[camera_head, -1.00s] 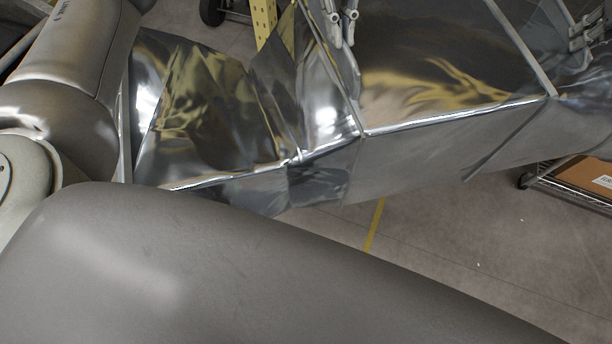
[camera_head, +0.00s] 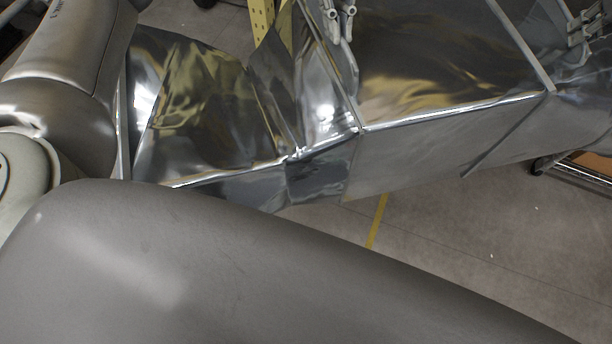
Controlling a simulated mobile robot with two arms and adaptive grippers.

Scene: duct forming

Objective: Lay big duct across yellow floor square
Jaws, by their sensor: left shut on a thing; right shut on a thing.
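The big duct (camera_head: 440,60) is shiny sheet metal with several angled sections. It spans the upper part of the head view, held above the floor. My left gripper (camera_head: 345,35) is shut on the duct at a seam near the top middle. My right gripper (camera_head: 585,30) is shut on the duct near a seam at the upper right. A yellow floor line (camera_head: 377,220) shows below the duct; the rest of the yellow square is hidden or out of view. My own grey arm parts cover the left and bottom of the view.
A wheeled wire cart (camera_head: 575,172) with a brown box (camera_head: 597,160) stands at the right edge, close to the duct. A yellow perforated post (camera_head: 262,18) rises behind the duct. Bare concrete floor (camera_head: 480,235) is clear at lower right.

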